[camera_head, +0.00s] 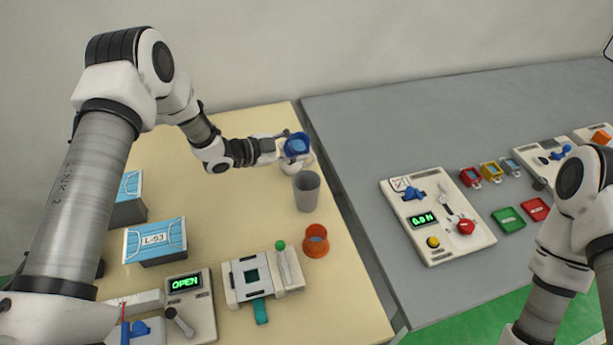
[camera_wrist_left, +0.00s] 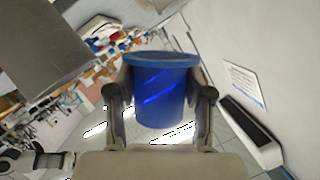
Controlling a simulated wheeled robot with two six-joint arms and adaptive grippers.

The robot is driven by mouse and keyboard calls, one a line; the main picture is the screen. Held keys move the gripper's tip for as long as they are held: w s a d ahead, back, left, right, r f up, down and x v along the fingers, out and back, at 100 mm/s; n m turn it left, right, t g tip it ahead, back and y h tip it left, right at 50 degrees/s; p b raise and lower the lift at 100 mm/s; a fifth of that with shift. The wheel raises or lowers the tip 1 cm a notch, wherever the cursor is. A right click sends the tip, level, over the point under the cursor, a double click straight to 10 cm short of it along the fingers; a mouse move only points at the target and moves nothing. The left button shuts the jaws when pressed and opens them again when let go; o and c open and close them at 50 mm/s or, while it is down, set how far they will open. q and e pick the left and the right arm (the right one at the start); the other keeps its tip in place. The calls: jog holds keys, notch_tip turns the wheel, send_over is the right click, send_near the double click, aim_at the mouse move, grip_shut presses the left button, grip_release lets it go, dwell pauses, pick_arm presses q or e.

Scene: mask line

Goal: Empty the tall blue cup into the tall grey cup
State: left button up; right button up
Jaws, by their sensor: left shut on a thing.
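My left gripper (camera_head: 284,148) is shut on the tall blue cup (camera_head: 297,146) and holds it up near the back right of the cream table. The blue cup also fills the middle of the left wrist view (camera_wrist_left: 160,95), between both fingers. The tall grey cup (camera_head: 307,192) stands upright on the table, just below the blue cup in the head view. What is inside the grey cup cannot be made out. My right gripper is out of view.
An orange cup (camera_head: 315,241) stands in front of the grey cup. Mask boxes (camera_head: 155,241) are at the left, and a device with a green "OPEN" display (camera_head: 186,284) is at the front. A grey table (camera_head: 360,130) with a control panel (camera_head: 437,215) lies to the right.

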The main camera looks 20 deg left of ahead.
aim_at(295, 138)
pick_arm(q)
jog(key=shift+w+a+f+n+g+h, duration=0.3)
jog(key=shift+w+a+f+n+g, duration=0.15)
jog(key=shift+w+n, duration=0.3)
jog(key=shift+w+a+r+n+g+p, duration=0.35)
jog(key=shift+w+r+n+g+p, duration=0.15)
jog(key=shift+n+p, duration=0.35)
jog(key=shift+w+a+f+n+g+h+b, duration=0.2)
jog(key=shift+w+f+n+g+h+b, duration=0.25)
jog(key=shift+n, duration=0.35)
jog(key=shift+s+r, duration=0.1)
